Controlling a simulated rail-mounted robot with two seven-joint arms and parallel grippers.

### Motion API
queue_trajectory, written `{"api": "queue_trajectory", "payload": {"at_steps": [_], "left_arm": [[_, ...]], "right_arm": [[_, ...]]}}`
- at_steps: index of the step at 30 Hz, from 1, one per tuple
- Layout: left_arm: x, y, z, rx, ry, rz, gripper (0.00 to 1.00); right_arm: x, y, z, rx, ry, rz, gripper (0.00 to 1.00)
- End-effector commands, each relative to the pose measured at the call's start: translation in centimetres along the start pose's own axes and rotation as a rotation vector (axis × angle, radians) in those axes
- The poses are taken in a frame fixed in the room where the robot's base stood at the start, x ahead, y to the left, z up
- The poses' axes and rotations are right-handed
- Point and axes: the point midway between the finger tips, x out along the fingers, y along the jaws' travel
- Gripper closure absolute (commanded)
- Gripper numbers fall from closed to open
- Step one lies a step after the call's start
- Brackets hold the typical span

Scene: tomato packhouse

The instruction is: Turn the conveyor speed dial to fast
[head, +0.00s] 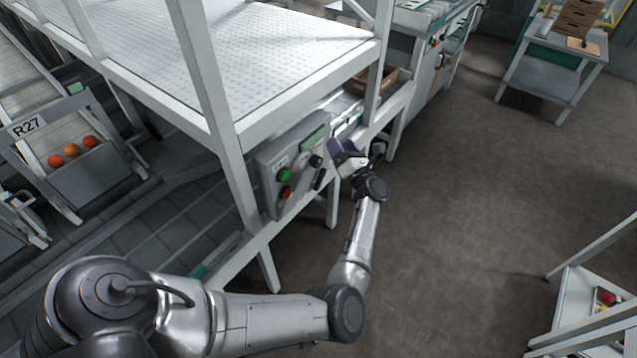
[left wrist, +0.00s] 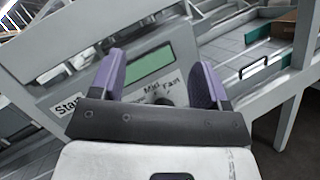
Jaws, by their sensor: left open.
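The grey control panel (head: 268,163) is on the conveyor frame, with a green button (head: 283,175) and a red button (head: 286,192). A black dial (head: 316,160) is on the panel's right part. In the left wrist view the dial (left wrist: 165,99) shows only in part, below the labels "Mid" and "Fast"; its lower part is hidden behind my gripper, and I cannot tell where it points. My left gripper (head: 343,150) is open just right of the panel. Its purple fingers (left wrist: 158,68) stand apart on either side of the dial in that view, apparently not touching it. My right gripper is out of view.
A green display (left wrist: 150,66) is above the dial. A white frame post (head: 215,110) and a perforated deck (head: 270,50) stand close to the panel. A brown box (head: 372,80) sits on the conveyor behind.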

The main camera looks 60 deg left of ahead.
Motion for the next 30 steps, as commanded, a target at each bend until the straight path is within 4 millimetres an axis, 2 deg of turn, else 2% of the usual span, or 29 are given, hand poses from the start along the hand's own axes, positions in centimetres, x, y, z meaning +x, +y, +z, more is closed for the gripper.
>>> {"api": "queue_trajectory", "payload": {"at_steps": [1,6,12,15,20,30], "left_arm": [[-1.5,-1.9,-2.1,-0.064,0.072,0.033,0.31],[-5.1,-4.1,-4.6,-0.223,0.27,0.149,0.31],[-8.2,-5.4,-5.6,-0.311,0.397,0.23,0.31],[-8.8,-5.5,-5.8,-0.329,0.425,0.251,0.31],[-7.8,-5.3,-6.4,-0.337,0.439,0.263,0.31],[-2.3,-4.2,-9.3,-0.335,0.436,0.263,0.31]], "right_arm": [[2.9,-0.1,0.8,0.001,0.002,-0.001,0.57],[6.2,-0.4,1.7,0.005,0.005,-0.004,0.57],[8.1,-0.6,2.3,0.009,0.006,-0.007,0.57],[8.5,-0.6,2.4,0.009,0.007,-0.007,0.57],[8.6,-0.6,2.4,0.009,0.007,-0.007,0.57],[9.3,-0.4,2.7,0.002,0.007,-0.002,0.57]]}}
